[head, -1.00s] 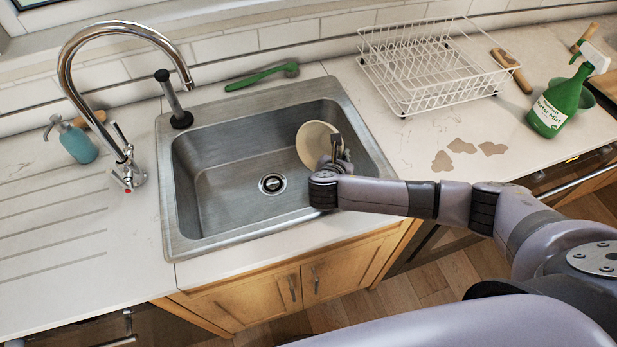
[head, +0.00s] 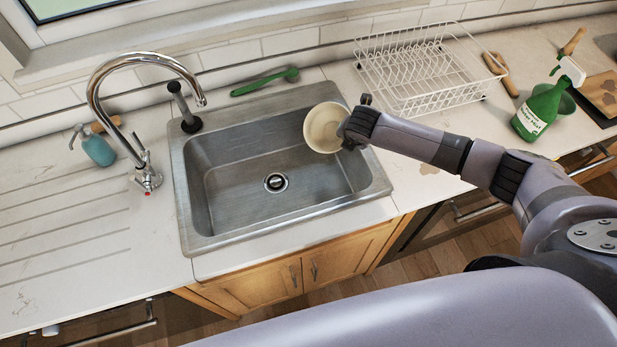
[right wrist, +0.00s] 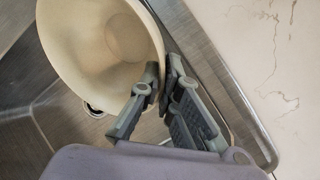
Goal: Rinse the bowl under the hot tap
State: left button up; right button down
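The cream bowl (head: 325,127) is tilted, its hollow facing the camera, over the right back part of the sink (head: 222,220). In the right wrist view the bowl (right wrist: 95,45) shows a plain inside. My right gripper (right wrist: 162,88) is shut on its rim, one finger on each side of the wall. In the head view my right gripper (head: 352,140) is at the bowl's right side. The chrome tap (head: 97,95) stands left of the sink, its spout over the back left part. Its lever (head: 143,160) is above a red mark; no water shows. My left gripper is out of view.
A black-topped plunger-like tool (head: 183,105) stands at the sink's back left. A green brush (head: 265,82) lies behind the sink. A teal soap bottle (head: 98,148) stands left of the tap. A white rack (head: 425,70) and green spray bottle (head: 540,108) stand right.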

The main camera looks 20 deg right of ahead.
jog(key=w+d+r+y, duration=0.1)
jog(key=d+g+y, duration=0.1)
jog(key=w+d+r+m+g+y+b, duration=0.1)
jog(key=d, duration=0.1)
jog(key=shift+w+r, duration=0.3)
jog(key=d+y+b, duration=0.1)
jog(key=b, duration=0.1)
jog(key=w+d+g+y+b, duration=0.1)
jog(key=b, duration=0.2)
jog(key=shift+w+d+r, duration=0.15)
jog(key=shift+r, duration=0.2)
jog(key=shift+d+r+m+y, duration=0.1)
jog(key=shift+r+m+y, duration=0.1)
jog(key=shift+m+y, duration=0.1)
dwell(1.1)
